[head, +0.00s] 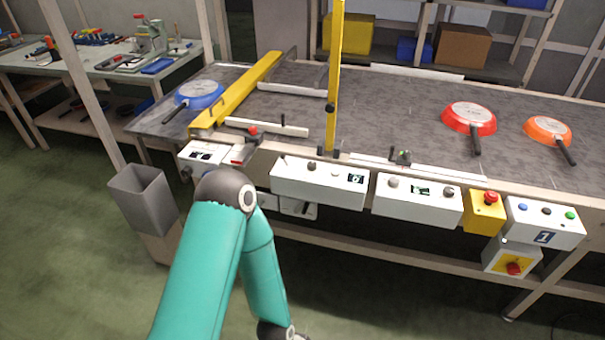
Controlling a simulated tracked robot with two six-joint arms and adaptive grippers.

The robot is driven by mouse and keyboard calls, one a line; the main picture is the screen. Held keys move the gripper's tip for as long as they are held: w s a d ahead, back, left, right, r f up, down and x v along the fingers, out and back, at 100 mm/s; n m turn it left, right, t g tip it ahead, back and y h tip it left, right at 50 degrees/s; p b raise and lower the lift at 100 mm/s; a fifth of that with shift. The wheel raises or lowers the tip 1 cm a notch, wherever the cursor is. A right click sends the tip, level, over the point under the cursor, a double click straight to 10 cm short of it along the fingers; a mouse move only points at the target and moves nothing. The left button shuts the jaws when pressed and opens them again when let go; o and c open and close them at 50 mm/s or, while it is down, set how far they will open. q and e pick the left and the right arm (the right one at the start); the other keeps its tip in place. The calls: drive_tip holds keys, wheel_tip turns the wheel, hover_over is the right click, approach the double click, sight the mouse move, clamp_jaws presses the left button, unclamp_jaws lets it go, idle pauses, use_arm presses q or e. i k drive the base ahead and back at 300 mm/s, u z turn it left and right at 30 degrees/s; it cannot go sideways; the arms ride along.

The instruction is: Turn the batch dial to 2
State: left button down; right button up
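A white control box (320,186) on the conveyor's front edge carries several knobs and a small display (356,179). To its right a second white box (417,208) has a knob at each end, the left one (393,183) and the right one (449,192), with a display (420,190) between them. The labels are too small to read, so I cannot tell which knob is the batch dial or its setting. One teal arm of mine rises from the bottom and bends back down left of these boxes. Neither gripper shows.
The grey conveyor (385,120) holds a blue pan (200,94), a red pan (468,118) and an orange pan (547,130). A yellow post (334,80) stands over it. A yellow emergency-stop box (484,214) and a button box (543,222) are at right. A grey bin (143,203) stands at left.

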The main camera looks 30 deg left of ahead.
sight(311, 165)
drive_tip(key=u, duration=0.1)
drive_tip(key=i, duration=0.6)
drive_tip(key=u, duration=0.7)
drive_tip(key=i, duration=0.65)
drive_tip(key=u, duration=0.4)
drive_tip(key=k, duration=0.85)
drive_tip(key=u, duration=0.15)
drive_tip(key=i, duration=0.85)
drive_tip(key=z, duration=0.1)
